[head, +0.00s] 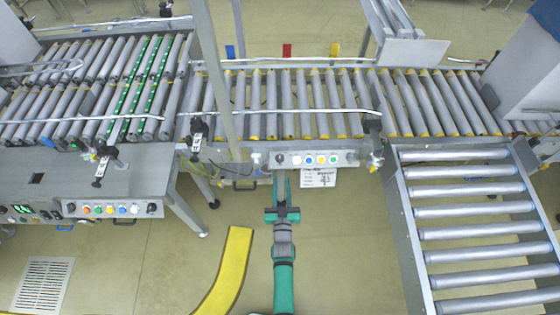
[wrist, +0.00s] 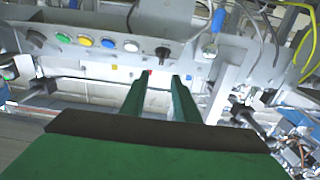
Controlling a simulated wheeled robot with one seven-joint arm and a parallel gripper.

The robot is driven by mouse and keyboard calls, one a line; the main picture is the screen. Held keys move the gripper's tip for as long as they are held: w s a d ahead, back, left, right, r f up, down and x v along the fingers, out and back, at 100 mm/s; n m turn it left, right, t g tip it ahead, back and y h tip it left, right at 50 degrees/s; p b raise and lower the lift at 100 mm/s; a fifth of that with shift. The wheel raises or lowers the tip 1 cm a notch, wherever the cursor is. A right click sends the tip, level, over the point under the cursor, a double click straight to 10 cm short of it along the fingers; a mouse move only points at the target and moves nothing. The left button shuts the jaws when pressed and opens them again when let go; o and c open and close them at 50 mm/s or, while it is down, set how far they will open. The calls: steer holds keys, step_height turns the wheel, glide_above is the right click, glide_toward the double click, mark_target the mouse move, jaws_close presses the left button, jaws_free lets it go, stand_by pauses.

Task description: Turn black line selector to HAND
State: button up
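The black selector (head: 279,158) is at the left end of a grey button panel (head: 345,158) on the front of the conveyor. In the wrist view the black selector (wrist: 162,53) is a small dark knob at the end of the row of buttons. My gripper (head: 281,176) is just in front of the panel, below the selector. In the wrist view its two green fingers (wrist: 163,78) are apart with nothing between them. The selector shows just beyond the gap, and I see no contact. The selector's labels and exact pointer direction are too small to read.
White, blue, yellow and green buttons (head: 321,159) sit right of the selector. A paper label (head: 319,178) hangs below the panel. A second button panel (head: 112,208) is at left. A roller conveyor (head: 470,215) stands at right. Floor is clear around my arm, besides a yellow strip (head: 228,270).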

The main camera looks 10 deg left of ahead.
mark_target(280, 158)
steer(key=x, duration=1.1)
steer(key=shift+a, duration=0.15)
steer(key=c, duration=0.7)
